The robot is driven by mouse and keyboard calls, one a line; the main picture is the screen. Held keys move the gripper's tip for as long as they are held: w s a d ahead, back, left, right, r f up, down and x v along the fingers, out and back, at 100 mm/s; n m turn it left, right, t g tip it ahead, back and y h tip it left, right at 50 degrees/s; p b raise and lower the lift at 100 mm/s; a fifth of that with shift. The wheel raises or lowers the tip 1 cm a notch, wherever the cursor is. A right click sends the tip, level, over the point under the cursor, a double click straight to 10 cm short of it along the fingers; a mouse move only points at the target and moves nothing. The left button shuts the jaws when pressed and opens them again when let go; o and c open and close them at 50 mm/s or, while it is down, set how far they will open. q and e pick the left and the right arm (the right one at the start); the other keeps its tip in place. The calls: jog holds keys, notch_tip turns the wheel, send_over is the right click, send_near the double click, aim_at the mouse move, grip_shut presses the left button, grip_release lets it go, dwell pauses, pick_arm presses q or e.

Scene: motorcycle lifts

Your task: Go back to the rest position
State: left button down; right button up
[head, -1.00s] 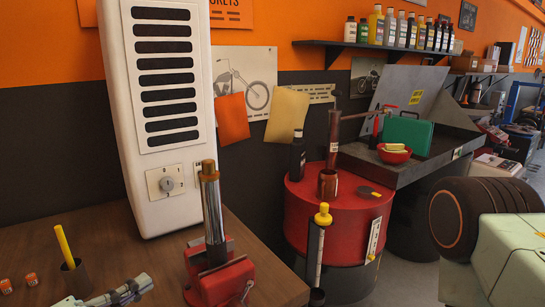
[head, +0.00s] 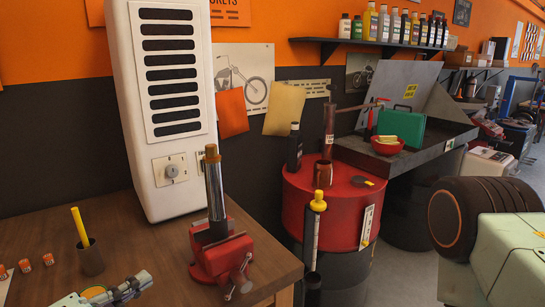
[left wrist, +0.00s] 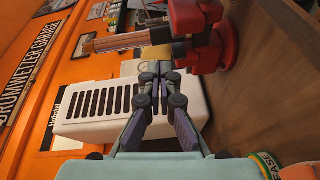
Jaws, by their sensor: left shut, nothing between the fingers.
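My left gripper (head: 143,281) shows at the bottom left of the head view, over the front part of the wooden bench (head: 150,245). Its fingers (left wrist: 160,72) are together and empty in the left wrist view. They show in front of the white louvred cabinet (left wrist: 95,108) and beside the red vise (left wrist: 205,35), with no clear contact. The vise (head: 222,262) stands to the right of the gripper in the head view, with a metal tube (head: 214,185) upright in it. My right gripper is out of view.
A brown cup with a yellow stick (head: 90,260) stands behind the left gripper. A grease tin (left wrist: 268,165) is close to the left wrist. Small orange-and-white items (head: 25,265) lie at the left. A red drum (head: 335,215) stands beyond the bench.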

pick_arm(q)
jog(key=s+f+m+g+y+b, duration=0.35)
jog(key=f+g+y+b, duration=0.2)
jog(key=f, duration=1.25)
jog(key=s+f+m+g+y+b, duration=0.4)
jog(key=s+f+g+b, duration=0.5)
jog(key=s+f, duration=1.4)
jog(key=shift+s+d+f+m, duration=0.4)
jog(key=shift+d+m, duration=0.05)
jog(key=shift+m, duration=0.4)
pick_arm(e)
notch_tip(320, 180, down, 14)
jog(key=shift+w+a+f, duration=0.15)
pick_arm(q)
jog(key=shift+s, duration=0.15)
jog(key=shift+y, duration=0.25)
